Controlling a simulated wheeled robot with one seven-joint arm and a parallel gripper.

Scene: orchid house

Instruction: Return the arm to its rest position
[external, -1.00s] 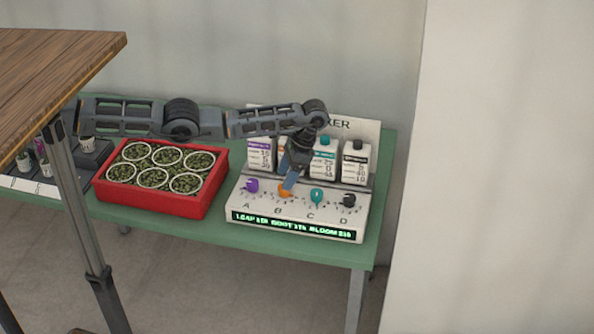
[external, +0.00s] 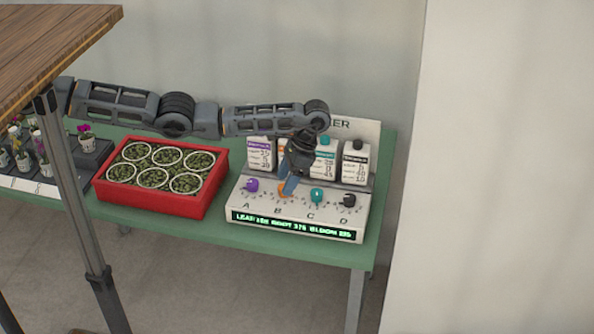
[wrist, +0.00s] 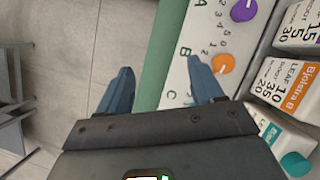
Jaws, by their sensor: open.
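My arm reaches in from the left in the external view, over the red crate, with its wrist bent down above the white dosing panel (external: 297,229). My gripper (external: 284,190) is just above the panel, by the orange knob B (external: 282,194). In the wrist view my gripper (wrist: 160,85) has its two blue fingers spread wide with nothing between them. The orange knob (wrist: 223,64) lies beyond the right fingertip there, and the purple knob (wrist: 243,10) is farther up. The panel's display is lit, but its text is too small to read surely.
The red crate (external: 149,202) of round pots stands left of the panel on the green table (external: 222,228). White bottles (external: 355,163) stand behind the knobs. Small flower pots (external: 87,142) are on a dark stepped stand at the left. A wooden tabletop (external: 50,50) is in the foreground.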

